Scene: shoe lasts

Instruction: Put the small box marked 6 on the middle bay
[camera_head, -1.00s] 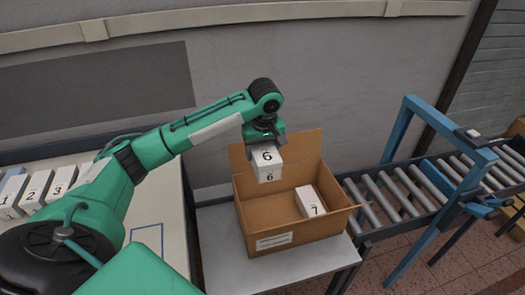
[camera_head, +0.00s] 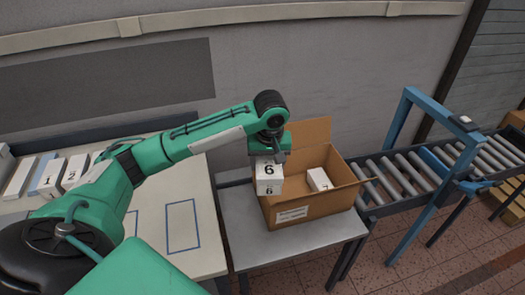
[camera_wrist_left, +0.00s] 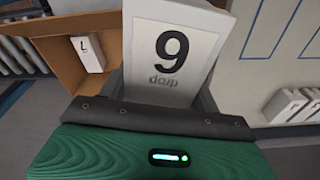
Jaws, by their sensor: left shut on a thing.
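The small white box marked 6 (camera_head: 268,181) hangs upright under my left gripper (camera_head: 270,157), which is shut on it. It is at the left side of the cardboard carton and hides part of the carton's left wall. In the left wrist view the held box (camera_wrist_left: 178,40) shows its 6 upside down, so it looks like a 9. Blue outlined bays are marked on the pale table: one whole outline (camera_head: 183,228) is clear and empty, and another, left of it, is partly hidden by my arm. I cannot tell which is the middle bay. My right gripper is not in view.
The open cardboard carton (camera_head: 298,210) stands on a grey side table (camera_head: 238,226) and holds a white box marked 7 (camera_head: 319,179). White boxes marked 1 (camera_head: 50,176) and 2 (camera_head: 72,172) stand at the pale table's left. A roller conveyor (camera_head: 395,172) runs to the right.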

